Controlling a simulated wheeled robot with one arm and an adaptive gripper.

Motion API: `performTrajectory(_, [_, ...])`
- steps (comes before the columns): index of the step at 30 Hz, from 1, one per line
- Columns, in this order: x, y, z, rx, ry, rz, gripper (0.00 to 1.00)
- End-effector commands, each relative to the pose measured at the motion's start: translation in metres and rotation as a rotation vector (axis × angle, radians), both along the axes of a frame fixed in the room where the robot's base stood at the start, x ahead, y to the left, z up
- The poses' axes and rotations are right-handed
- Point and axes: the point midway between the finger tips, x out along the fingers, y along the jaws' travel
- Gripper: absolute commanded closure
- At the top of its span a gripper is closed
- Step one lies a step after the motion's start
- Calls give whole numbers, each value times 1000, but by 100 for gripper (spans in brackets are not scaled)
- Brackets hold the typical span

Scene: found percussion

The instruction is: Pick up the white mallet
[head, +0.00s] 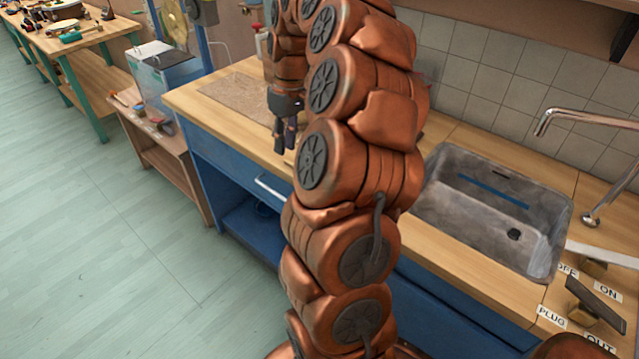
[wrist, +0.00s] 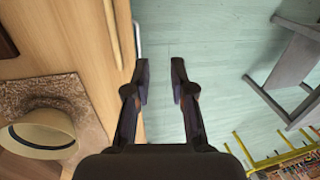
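I cannot make out a white mallet for certain in either view. A teal-headed tool (head: 80,33) lies on the far workbench in the head view. My gripper (head: 285,143) hangs over the wooden counter, partly beside my own arm, which hides part of the counter behind it. In the wrist view my gripper (wrist: 160,68) is open, with a clear gap between its fingers and nothing in it. Pale green floor and the counter's edge show beyond the fingertips.
The wooden counter (head: 460,215) holds a steel sink (head: 470,225), a tap (head: 580,120) and labelled switches (head: 597,300). A low bench (head: 150,140) carries small items. The wrist view shows a straw hat (wrist: 45,130), grey stool (wrist: 295,60) and yellow rack (wrist: 275,157). Floor at left is clear.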

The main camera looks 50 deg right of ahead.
Motion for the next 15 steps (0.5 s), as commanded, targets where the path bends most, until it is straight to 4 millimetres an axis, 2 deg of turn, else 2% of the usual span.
performTrajectory(1, [-2, -18, -9, 4, 4, -20, 76])
performTrajectory(3, [-5, -36, -14, 4, 3, -36, 76])
performTrajectory(6, [-9, -54, -20, 5, 3, -55, 76])
performTrajectory(10, [-12, -64, -25, 7, 5, -63, 76])
performTrajectory(15, [-12, -64, -34, 5, 4, -65, 76])
